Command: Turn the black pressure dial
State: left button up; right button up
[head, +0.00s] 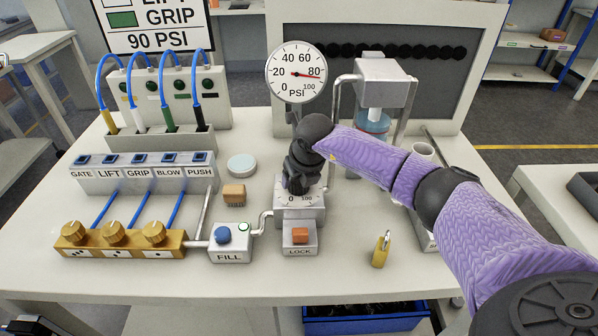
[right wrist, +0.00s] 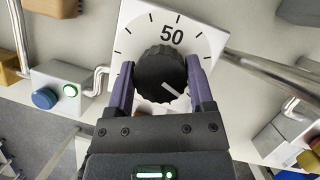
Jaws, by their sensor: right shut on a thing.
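The black pressure dial (right wrist: 161,74) is a ribbed round knob on a white scale plate (right wrist: 205,39) marked 50 at the top in the right wrist view. Its white pointer line slants toward the lower right. My right gripper (right wrist: 160,80) has one purple finger on each side of the knob and is shut on it. In the head view my right gripper (head: 298,182) comes down over the dial and hides most of it; part of the scale with 0 and 100 shows below. The pressure gauge (head: 296,72) has its red needle near 80. My left gripper is not in view.
An orange LOCK button (head: 300,235) sits just in front of the dial. A FILL box (head: 231,243) with a blue button and a green-lit one stands to the left. A brass padlock (head: 381,249) is at right. A press-like stand (head: 384,80) rises behind my right arm.

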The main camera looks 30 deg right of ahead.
aim_at(304, 202)
jog(key=shift+m+h+p, duration=0.3)
jog(key=shift+m, duration=0.5)
jog(key=o, duration=1.2)
jog(key=shift+o, duration=0.2)
jog(key=p+v, duration=0.2)
jog(key=v, duration=0.8)
jog(key=shift+p, duration=0.35)
